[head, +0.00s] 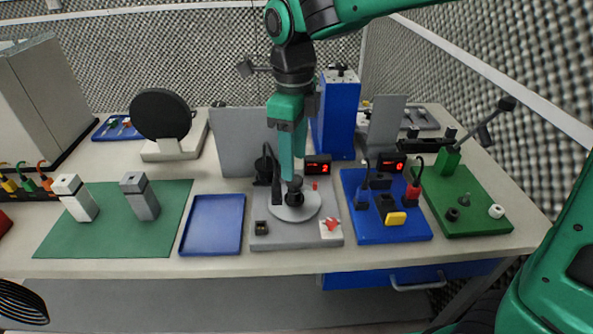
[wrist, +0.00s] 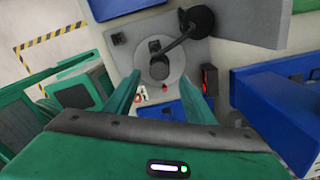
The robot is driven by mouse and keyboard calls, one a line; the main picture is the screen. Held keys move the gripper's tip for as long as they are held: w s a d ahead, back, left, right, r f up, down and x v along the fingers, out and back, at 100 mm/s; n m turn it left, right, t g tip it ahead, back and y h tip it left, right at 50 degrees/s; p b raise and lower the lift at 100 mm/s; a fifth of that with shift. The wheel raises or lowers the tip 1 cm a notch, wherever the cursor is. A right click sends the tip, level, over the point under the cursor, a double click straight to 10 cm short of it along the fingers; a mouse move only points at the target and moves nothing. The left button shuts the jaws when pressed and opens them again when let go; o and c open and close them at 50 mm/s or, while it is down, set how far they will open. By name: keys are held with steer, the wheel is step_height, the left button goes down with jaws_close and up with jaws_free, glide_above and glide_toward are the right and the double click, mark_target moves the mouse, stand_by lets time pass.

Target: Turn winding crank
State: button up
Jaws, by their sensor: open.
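A grey station (head: 262,236) with a round grey disc (head: 312,207) and a black knob (head: 295,188) at its middle stands in the centre of the table. The disc also shows in the wrist view (wrist: 172,76). A lever with a black knob (head: 507,103) rises from a green block (head: 449,161) on the green board at right. I cannot tell from its look which of these is the winding crank. My gripper (head: 291,172) points down over the grey station's disc.
A blue board (head: 362,232) with plugs stands right of the station, a blue tray (head: 212,222) left of it. Red displays (head: 318,168) read 2 and 0. A tall blue box (head: 338,115) and grey panels stand behind. The green mat (head: 110,238) has free room.

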mark_target(296, 178)
steer(key=shift+f, duration=2.4)
steer(key=c, duration=1)
steer(key=shift+d, duration=0.25)
steer(key=shift+a, duration=0.15)
steer(key=shift+c, duration=0.3)
